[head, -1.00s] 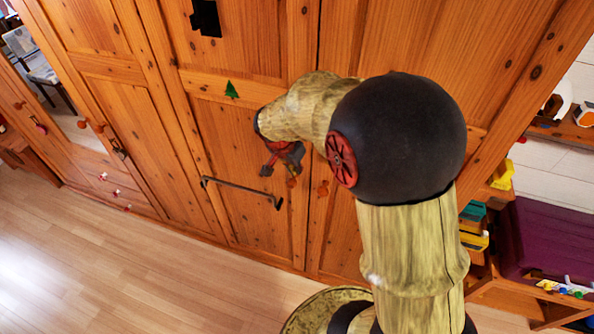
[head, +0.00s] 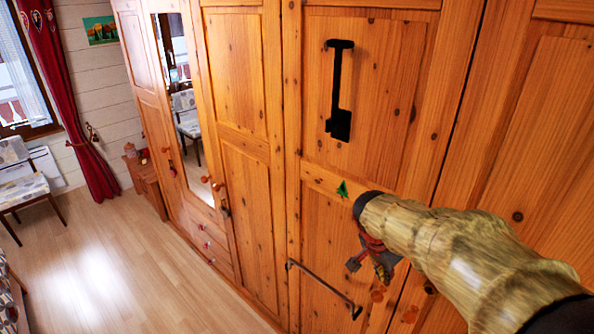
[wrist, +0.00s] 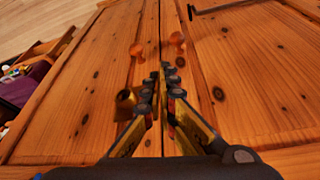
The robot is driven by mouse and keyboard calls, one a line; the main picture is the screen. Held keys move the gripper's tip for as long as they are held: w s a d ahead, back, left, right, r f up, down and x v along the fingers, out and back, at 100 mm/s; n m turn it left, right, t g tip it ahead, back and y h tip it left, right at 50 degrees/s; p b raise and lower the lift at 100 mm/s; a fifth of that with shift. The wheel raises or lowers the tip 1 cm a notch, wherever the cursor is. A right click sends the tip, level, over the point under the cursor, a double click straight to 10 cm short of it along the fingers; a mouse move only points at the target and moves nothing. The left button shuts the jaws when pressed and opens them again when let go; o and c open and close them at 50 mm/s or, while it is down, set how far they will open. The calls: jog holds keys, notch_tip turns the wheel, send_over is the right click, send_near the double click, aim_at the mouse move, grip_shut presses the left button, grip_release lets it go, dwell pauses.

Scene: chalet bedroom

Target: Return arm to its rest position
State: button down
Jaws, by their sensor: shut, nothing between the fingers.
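My gripper (head: 368,263) is at the end of my arm in the head view, in front of the wooden wardrobe (head: 345,235). In the wrist view my gripper (wrist: 160,72) points at the wardrobe doors (wrist: 225,90), with its two fingers close together and nothing between them. Two round orange knobs (wrist: 177,39) stand beyond the fingertips, on either side of the door seam. The fingers look apart from the knobs. My arm comes in from the lower right of the head view.
A dark bar handle (head: 325,286) is on the door by my gripper. A black shape (head: 340,90) and a small green tree (head: 342,189) are higher up. Bare wooden floor (head: 110,265) lies left, with a patterned chair (head: 22,185) beyond.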

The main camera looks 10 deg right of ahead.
jog(key=s+a+r+n+t+y+b, duration=0.1)
jog(key=s+a+n+t+y+b, duration=0.1)
jog(key=s+a+n, duration=0.5)
jog(key=s+a+r+n+t+y+b, duration=0.1)
jog(key=s+a+n+t+y+b, duration=0.1)
jog(key=s+a+n+b, duration=0.3)
jog(key=s+a+n, duration=0.2)
jog(key=s+a, duration=0.2)
jog(key=shift+s+r, duration=0.2)
jog(key=shift+r, duration=0.1)
